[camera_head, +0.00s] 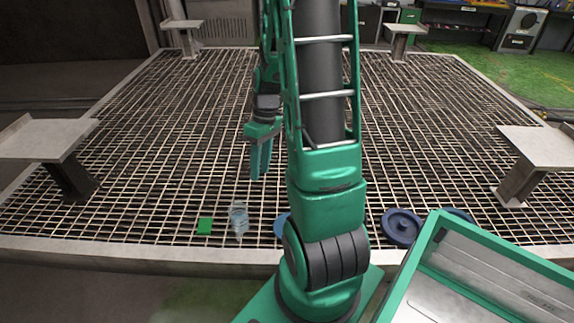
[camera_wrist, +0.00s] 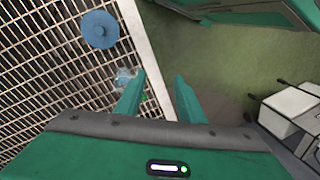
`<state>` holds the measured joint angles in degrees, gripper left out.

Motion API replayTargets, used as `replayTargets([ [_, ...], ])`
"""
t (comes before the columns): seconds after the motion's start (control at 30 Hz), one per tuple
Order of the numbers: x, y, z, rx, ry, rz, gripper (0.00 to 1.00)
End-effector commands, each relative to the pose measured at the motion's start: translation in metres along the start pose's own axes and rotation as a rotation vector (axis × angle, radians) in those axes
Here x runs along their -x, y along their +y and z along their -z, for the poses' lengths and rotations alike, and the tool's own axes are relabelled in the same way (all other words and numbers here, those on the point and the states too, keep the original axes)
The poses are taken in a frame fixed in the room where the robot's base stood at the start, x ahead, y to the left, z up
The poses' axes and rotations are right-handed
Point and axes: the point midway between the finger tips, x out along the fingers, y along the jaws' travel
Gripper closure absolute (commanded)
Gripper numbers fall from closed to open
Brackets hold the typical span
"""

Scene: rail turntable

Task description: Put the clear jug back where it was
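The clear jug (camera_head: 239,219) stands on the grating near its front edge. In the wrist view the jug (camera_wrist: 123,77) shows just left of the left finger, which is close to it in the picture. A flat green square (camera_head: 204,226) lies on the grating left of the jug. In the wrist view a bit of green (camera_wrist: 144,97) shows beside the left finger. My gripper (camera_head: 260,172) is raised over the grating, behind the jug in the head view, with fingers pointing down. In the wrist view its fingers (camera_wrist: 160,76) are apart with nothing between them.
A blue disc (camera_wrist: 101,30) lies near the jug; my arm partly hides it in the head view. A dark blue wheel (camera_head: 402,227) lies to the right. Pedestals (camera_head: 45,138) stand at the grating's corners. A green-rimmed tray (camera_head: 410,275) is at front right. The grating's middle is clear.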

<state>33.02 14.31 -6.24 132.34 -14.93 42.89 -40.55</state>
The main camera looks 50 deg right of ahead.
Motion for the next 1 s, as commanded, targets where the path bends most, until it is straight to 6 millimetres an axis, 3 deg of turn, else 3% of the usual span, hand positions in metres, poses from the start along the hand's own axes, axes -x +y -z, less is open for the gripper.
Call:
replayTargets([
  [0.2, 0.049, -0.042, -0.031, -0.182, -0.014, -0.1, 0.64],
  [0.5, 0.091, -0.094, -0.086, -0.458, 0.022, -0.194, 0.64],
  [0.8, 0.106, -0.129, -0.136, -0.686, 0.076, -0.223, 0.64],
  [1.0, 0.11, -0.123, -0.148, -0.738, 0.088, -0.224, 0.64],
])
